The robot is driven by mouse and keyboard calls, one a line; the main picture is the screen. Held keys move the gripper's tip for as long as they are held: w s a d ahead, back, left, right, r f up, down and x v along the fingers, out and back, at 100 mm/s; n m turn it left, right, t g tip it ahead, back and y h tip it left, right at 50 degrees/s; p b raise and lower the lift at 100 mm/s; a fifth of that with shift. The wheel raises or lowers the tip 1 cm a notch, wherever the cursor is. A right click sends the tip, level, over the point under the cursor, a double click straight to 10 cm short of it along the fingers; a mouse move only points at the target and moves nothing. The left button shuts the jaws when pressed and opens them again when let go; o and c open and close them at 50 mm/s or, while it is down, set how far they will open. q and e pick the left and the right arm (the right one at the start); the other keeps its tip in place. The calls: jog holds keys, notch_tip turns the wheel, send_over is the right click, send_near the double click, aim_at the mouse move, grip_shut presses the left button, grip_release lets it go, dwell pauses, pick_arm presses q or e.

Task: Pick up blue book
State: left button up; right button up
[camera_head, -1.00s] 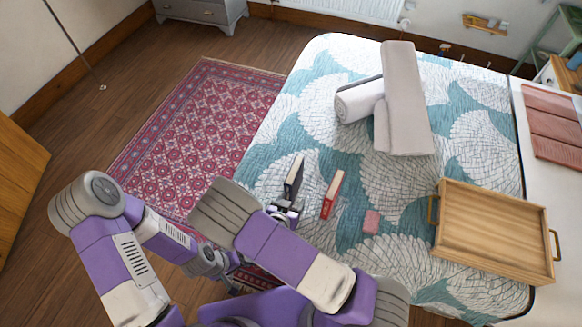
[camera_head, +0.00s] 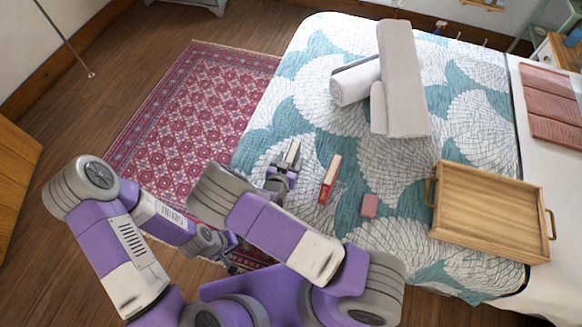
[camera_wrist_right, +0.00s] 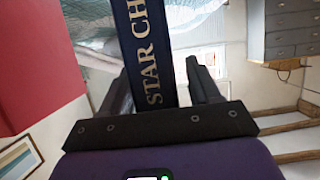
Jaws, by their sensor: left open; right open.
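The blue book stands on the bed, partly hidden by my right gripper (camera_head: 283,168); its pale page edge shows in the head view. In the right wrist view, the dark blue book (camera_wrist_right: 148,45) has gold letters "STAR CH" on its spine. The spine lies between the two open right fingers, with a gap visible on the right side. My left gripper (camera_head: 230,266) hangs low beside the bed, over the floor, with no object visible in it.
A red book (camera_head: 329,180) stands just right of the blue one, and a small pink block (camera_head: 370,205) lies further right. A wooden tray (camera_head: 490,247) with handles is at right. Grey rolled towels (camera_head: 403,80) lie behind. Bare quilt surrounds the books.

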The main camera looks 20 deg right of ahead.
grip_shut()
jog(key=shift+r, duration=0.2)
dwell(0.4)
